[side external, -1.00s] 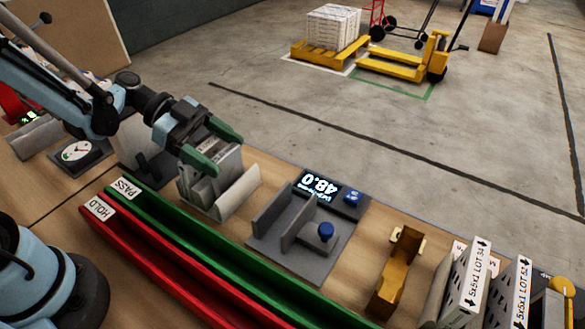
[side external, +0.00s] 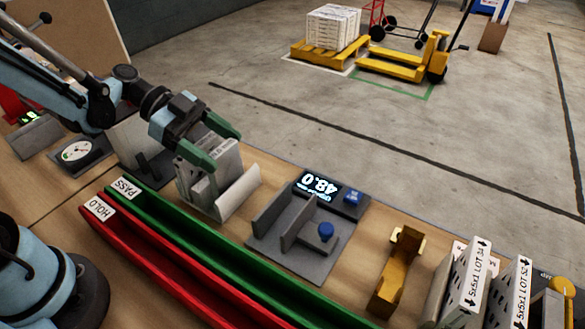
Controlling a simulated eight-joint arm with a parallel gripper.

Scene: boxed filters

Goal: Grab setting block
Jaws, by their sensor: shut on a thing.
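A light grey block (side external: 227,157), which looks like the setting block, stands upright among grey plates in the grey holder (side external: 238,192) left of centre. My gripper (side external: 212,145), with green fingers, is over the holder and shut on the block's upper part. The block's lower part is hidden by the holder, so I cannot tell if it is clear of the base.
Red HOLD (side external: 150,262) and green PASS (side external: 200,255) channels run in front. A brown bracket (side external: 397,272) and boxed filters (side external: 467,280) are at right.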

